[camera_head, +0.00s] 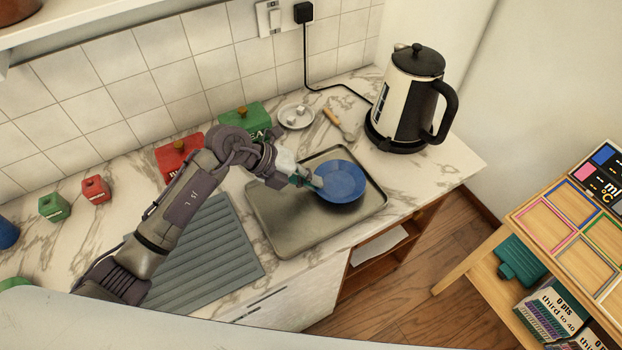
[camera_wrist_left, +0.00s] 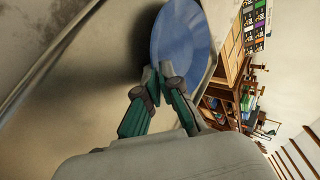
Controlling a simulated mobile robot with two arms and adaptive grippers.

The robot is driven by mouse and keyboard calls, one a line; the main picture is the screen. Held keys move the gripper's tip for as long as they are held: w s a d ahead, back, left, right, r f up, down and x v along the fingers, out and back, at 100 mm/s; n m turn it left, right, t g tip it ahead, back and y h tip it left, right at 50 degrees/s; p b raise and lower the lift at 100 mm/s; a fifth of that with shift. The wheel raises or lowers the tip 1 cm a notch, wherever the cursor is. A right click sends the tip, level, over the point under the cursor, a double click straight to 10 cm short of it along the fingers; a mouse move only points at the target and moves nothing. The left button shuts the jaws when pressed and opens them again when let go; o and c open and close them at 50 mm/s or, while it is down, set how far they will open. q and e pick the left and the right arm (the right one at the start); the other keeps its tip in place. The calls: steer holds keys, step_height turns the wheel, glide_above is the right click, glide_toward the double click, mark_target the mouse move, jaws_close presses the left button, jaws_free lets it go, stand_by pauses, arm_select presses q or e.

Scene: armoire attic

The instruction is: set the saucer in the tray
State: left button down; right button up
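The blue saucer (camera_head: 341,183) is over the right part of the grey metal tray (camera_head: 281,232) in the head view, with a shadow on the tray below it. My left gripper (camera_head: 314,182) is at the saucer's left edge. In the left wrist view, the fingertips (camera_wrist_left: 159,76) are closed on the rim of the saucer (camera_wrist_left: 183,40), which looks tilted against the tray surface (camera_wrist_left: 100,60). I cannot tell whether the saucer touches the tray. My right gripper is not in view.
A kettle (camera_head: 408,95) stands behind the tray on the right. A white plate with cubes (camera_head: 296,116), a brush-like utensil (camera_head: 338,124), a green box (camera_head: 243,121) and a red box (camera_head: 180,157) are behind it. A ridged grey mat (camera_head: 205,252) lies left of the tray.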

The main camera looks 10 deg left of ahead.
arm_select(q)
steer(key=c, duration=1.6)
jaws_free()
steer(key=shift+f, duration=0.1)
steer(key=shift+a+r, duration=0.1)
steer(key=shift+r, duration=0.15)
steer(key=b+v, duration=0.1)
steer(key=v, duration=1)
steer(key=shift+a+r, duration=0.2)
steer(key=shift+r, duration=0.1)
